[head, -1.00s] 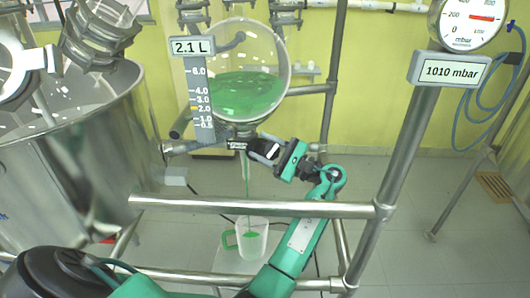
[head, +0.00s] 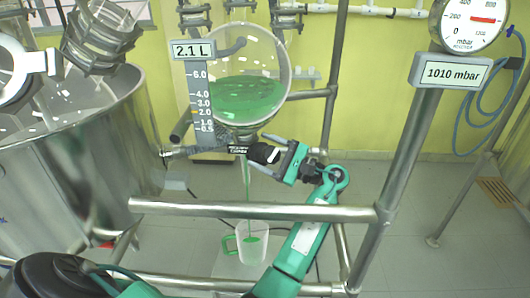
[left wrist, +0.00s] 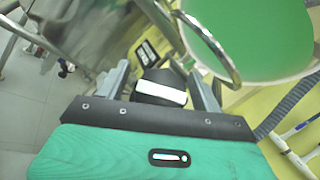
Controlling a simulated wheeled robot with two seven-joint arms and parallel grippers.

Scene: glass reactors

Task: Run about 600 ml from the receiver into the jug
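The receiver (head: 237,97) is a round glass vessel with green liquid in its lower part; its tag reads 2.1 L (head: 194,50). My left gripper (head: 262,154) is at the outlet valve's black handle with a white band (left wrist: 160,88). Its fingers are spread on either side of the handle, seemingly with small gaps. My right gripper is not in view.
A large steel vessel (head: 75,150) stands at left. A pressure gauge with a 1010 mbar display (head: 452,73) is on a post at right. The floor at right is mostly clear.

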